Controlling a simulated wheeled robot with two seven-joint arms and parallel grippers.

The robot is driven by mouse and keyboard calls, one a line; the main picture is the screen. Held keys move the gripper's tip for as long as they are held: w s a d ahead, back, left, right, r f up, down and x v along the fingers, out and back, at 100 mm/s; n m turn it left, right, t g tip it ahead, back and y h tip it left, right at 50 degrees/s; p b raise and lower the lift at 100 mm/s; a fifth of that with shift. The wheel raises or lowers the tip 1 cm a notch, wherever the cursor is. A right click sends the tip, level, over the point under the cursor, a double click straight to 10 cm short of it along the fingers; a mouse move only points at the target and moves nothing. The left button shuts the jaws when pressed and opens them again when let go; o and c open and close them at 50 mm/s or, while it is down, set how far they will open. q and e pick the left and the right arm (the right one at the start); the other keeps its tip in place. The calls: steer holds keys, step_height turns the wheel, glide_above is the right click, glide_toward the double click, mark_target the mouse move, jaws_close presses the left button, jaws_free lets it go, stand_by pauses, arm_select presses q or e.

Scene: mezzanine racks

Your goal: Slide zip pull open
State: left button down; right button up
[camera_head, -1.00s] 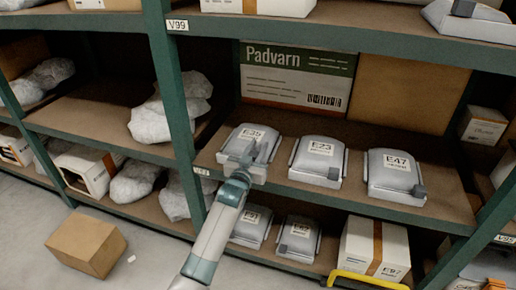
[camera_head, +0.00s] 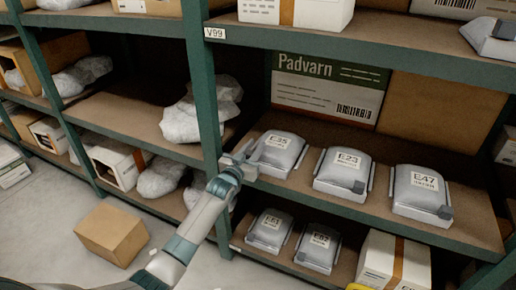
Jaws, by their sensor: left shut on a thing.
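A grey case labelled E35 (camera_head: 287,155) sits on the middle shelf, at the left end of a row with case E23 (camera_head: 343,172) and case E47 (camera_head: 421,190). My left gripper (camera_head: 246,155) is at the left front corner of E35, shut on its zip pull, which the fingers hide. E23 shows its dark square zip pull (camera_head: 359,187) at its right front corner, and E47 has a like pull (camera_head: 446,212). How far the zip of E35 is parted cannot be told. My right gripper is not in view.
A green rack post (camera_head: 203,90) stands just left of my gripper. The shelf above (camera_head: 360,45) overhangs the cases. More grey cases (camera_head: 270,231) and a white carton (camera_head: 394,262) fill the shelf below. A cardboard box (camera_head: 112,234) lies on the floor.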

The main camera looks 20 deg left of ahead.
arm_select(q)
steer(key=c, duration=1.4)
jaws_free()
steer(key=s, duration=1.7)
steer(key=shift+s+a, duration=0.2)
steer(key=shift+a, duration=0.15)
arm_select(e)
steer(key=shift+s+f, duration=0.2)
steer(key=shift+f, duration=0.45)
